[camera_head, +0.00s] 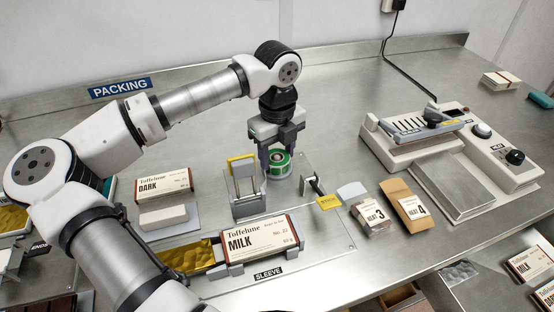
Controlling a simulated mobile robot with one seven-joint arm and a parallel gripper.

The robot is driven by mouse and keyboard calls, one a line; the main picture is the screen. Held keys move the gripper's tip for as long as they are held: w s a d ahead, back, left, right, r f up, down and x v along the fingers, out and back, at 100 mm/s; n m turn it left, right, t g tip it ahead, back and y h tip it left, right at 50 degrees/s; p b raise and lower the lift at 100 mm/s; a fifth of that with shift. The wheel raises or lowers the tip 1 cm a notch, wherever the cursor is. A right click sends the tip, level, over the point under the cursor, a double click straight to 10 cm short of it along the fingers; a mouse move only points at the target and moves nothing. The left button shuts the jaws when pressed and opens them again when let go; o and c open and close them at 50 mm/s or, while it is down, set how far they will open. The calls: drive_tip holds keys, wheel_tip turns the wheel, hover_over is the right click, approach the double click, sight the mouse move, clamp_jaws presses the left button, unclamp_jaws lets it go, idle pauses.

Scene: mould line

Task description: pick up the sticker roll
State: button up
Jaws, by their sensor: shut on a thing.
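The sticker roll (279,164) is a green and white ring near the middle of the steel bench, behind the sleeve fixture. My gripper (277,150) points down over it, with its fingers around the roll. The gripper is shut on the sticker roll. The fingers partly hide the roll's upper side. I cannot tell whether the roll touches the bench or is slightly raised.
A metal stand with a yellow top (243,184) is close to the left of the roll. A small lever post (312,187) stands to the right. A MILK box (259,243) lies in front. A sealing machine (450,150) is at right. The bench behind is clear.

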wheel_tip(320, 180, up, 28)
idle(0.5)
